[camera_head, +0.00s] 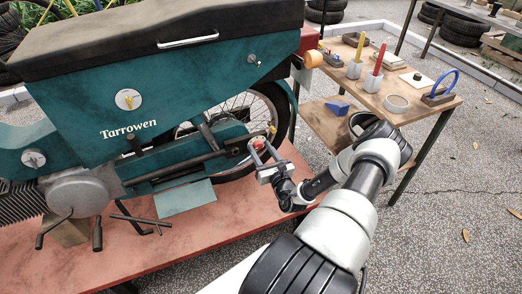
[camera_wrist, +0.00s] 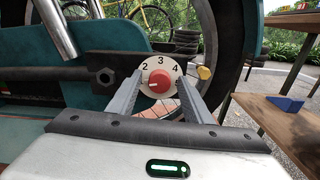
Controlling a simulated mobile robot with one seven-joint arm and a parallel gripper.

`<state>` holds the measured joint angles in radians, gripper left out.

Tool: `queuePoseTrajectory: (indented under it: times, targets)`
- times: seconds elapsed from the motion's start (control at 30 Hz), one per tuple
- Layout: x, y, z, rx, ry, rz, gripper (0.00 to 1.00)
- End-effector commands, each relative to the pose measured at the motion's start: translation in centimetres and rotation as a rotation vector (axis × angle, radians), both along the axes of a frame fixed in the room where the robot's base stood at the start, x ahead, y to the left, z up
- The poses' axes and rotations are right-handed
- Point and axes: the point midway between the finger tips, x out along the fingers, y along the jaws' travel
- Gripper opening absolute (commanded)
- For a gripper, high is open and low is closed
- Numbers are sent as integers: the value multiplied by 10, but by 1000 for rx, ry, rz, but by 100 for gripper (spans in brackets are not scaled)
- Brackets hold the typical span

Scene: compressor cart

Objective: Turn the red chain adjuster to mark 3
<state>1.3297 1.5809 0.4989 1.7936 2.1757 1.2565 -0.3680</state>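The red chain adjuster (camera_wrist: 161,83) is a round knob on a pale dial plate (camera_wrist: 158,67) with the marks 2, 3 and 4 showing along its top. A small white line on the knob points left, below mark 2. My gripper (camera_wrist: 160,80) is open, with one finger on each side of the knob and a visible gap at both sides. The left finger covers part of the dial's left side. In the head view the adjuster (camera_head: 258,144) sits by the rear wheel, and my gripper (camera_head: 262,158) is right at it. I cannot tell how deep the fingertips reach.
A dark bar with a hex nut (camera_wrist: 106,76) lies just left of the fingers. A yellow-tipped part (camera_wrist: 204,73) sits close on the right. The teal motorcycle (camera_head: 150,100) stands on a red platform (camera_head: 235,215). A wooden table (camera_head: 425,112) with tools stands at the right.

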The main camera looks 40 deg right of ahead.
Motion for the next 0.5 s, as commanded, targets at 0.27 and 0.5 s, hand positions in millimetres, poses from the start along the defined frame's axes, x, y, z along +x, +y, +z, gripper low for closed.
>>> queuePoseTrajectory:
  times: [0.27, 0.5]
  targets:
    - [0, 0, 0, 0, 0, 0, 5]
    - [-1, 0, 0, 25, -6, 0, 5]
